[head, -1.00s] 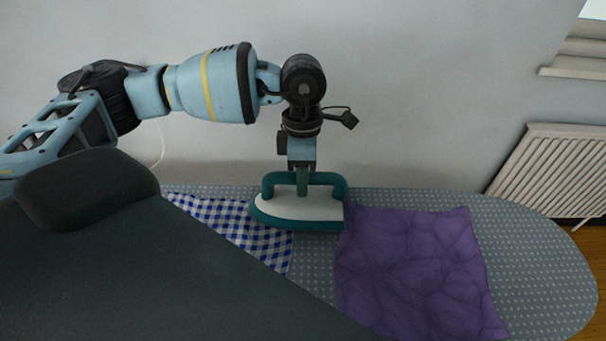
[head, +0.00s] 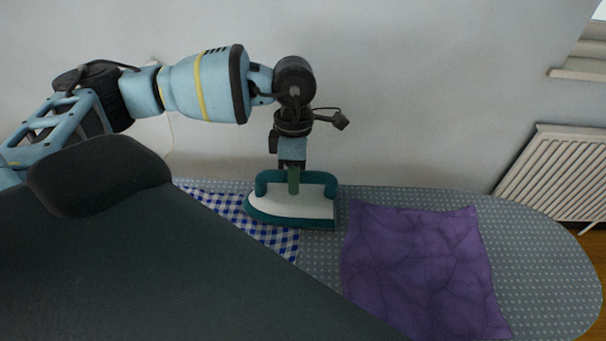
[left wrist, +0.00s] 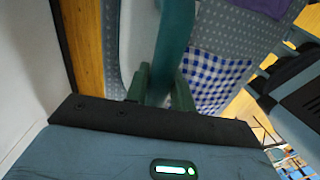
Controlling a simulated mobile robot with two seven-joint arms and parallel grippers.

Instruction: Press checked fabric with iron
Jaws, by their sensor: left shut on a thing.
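The iron (head: 292,207) is white with a teal handle and teal base edge. In the head view it stands level over the right edge of the blue-and-white checked fabric (head: 270,236), its tip to the left. I cannot tell if its sole touches the cloth. My left gripper (head: 293,186) is shut on the iron's handle from above. In the left wrist view the fingers (left wrist: 160,88) close around the teal handle, and the checked fabric (left wrist: 212,78) lies beside the iron. Much of the checked fabric is hidden behind my dark body in the head view. My right gripper is not in view.
A wrinkled purple cloth (head: 420,265) lies on the dotted grey ironing board (head: 545,270), right of the iron. The wall (head: 420,90) is close behind the board. A radiator (head: 560,175) stands at the right. The board's right end is clear.

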